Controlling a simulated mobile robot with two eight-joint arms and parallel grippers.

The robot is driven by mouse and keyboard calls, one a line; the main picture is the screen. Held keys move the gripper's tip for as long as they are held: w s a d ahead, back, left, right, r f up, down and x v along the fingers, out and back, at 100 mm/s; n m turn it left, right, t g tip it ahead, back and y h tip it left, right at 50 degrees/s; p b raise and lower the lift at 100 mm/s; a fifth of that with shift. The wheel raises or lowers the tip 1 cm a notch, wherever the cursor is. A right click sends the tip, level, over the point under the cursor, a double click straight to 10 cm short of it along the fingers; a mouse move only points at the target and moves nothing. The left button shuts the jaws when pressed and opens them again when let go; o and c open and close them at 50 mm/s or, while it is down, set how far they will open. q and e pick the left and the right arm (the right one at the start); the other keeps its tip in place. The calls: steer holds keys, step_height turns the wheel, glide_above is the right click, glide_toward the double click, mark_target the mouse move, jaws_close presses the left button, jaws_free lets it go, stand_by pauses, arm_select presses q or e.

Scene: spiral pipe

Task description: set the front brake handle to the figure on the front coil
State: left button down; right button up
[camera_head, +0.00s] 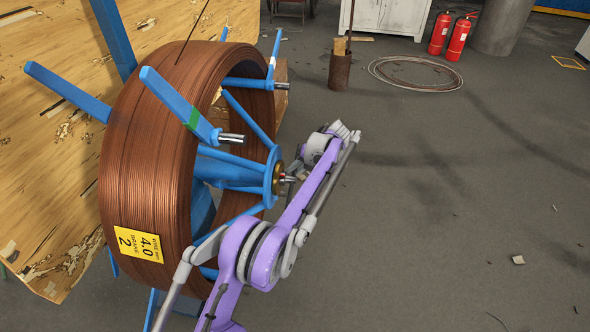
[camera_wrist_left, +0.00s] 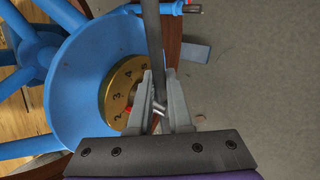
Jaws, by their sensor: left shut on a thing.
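The front coil (camera_head: 150,170) is brown pipe wound on a blue reel. Its yellow label (camera_head: 138,244) reads 4.0 for the pipe and 2 for the brake. The hub carries a brass dial (camera_wrist_left: 112,88) with numbers, 2 to 5 readable in the left wrist view. A small red mark (camera_wrist_left: 128,109) shows at the dial's inner edge, near the 2. My left gripper (camera_head: 291,178) is at the hub, shut on the brake handle (camera_wrist_left: 158,103), which its fingers mostly hide. A dark rod (camera_wrist_left: 153,45) runs up from between the fingers. My right gripper is out of view.
Blue reel arms (camera_head: 178,105) stick out around the coil. A wooden panel (camera_head: 50,170) stands at the left. Two red extinguishers (camera_head: 459,38), a pipe stump (camera_head: 339,72) and a loose cable ring (camera_head: 415,72) are at the back. The floor at the right is mostly clear.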

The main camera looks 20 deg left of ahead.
arm_select(q)
steer(key=c, duration=1.1)
jaws_free()
steer(key=shift+f, duration=0.1)
steer(key=p+v, duration=0.2)
steer(key=v, duration=0.9)
steer(key=shift+a, duration=0.1)
